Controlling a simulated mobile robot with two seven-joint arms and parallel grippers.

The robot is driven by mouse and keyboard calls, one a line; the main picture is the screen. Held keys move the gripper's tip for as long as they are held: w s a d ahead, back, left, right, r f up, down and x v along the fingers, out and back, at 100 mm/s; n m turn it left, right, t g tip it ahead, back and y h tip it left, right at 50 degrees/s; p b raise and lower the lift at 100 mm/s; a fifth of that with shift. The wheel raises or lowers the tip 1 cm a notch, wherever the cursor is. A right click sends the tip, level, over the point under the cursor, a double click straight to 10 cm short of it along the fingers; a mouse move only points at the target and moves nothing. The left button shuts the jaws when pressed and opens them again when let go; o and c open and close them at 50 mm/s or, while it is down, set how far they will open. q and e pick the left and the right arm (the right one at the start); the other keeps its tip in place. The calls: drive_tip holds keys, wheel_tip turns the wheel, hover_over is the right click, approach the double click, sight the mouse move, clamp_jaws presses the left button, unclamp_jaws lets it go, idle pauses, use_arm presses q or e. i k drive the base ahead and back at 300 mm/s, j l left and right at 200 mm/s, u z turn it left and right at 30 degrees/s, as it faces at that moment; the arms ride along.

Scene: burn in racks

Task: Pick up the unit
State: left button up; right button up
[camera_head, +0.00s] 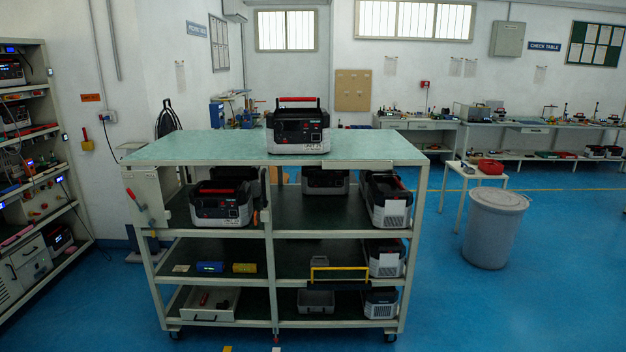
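A unit (298,130) with a dark front, pale lower body and red handle bar stands upright on the green top of a wheeled shelf cart (220,148). A label on its lower front seems to read "UNIT 25". A similar unit (222,203) sits on the shelf below at the left, also with a label. More units stand on the cart's right side, one on the upper shelf (387,202), one on the middle shelf (386,258) and one on the bottom shelf (380,303). Neither of my grippers is in view.
A rack with equipment (38,150) stands at the left. A grey bin (495,230) and a small white table (477,178) with a red item (490,167) stand at the right. Workbenches line the back wall. Blue floor is open in front and right of the cart.

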sight(287, 134)
drive_tip(key=i, duration=0.85)
drive_tip(key=i+l, duration=0.25)
drive_tip(key=i, duration=0.25)
drive_tip(key=i+l+z, duration=0.1)
drive_tip(key=i+l, duration=0.2)
drive_tip(key=i, duration=0.2)
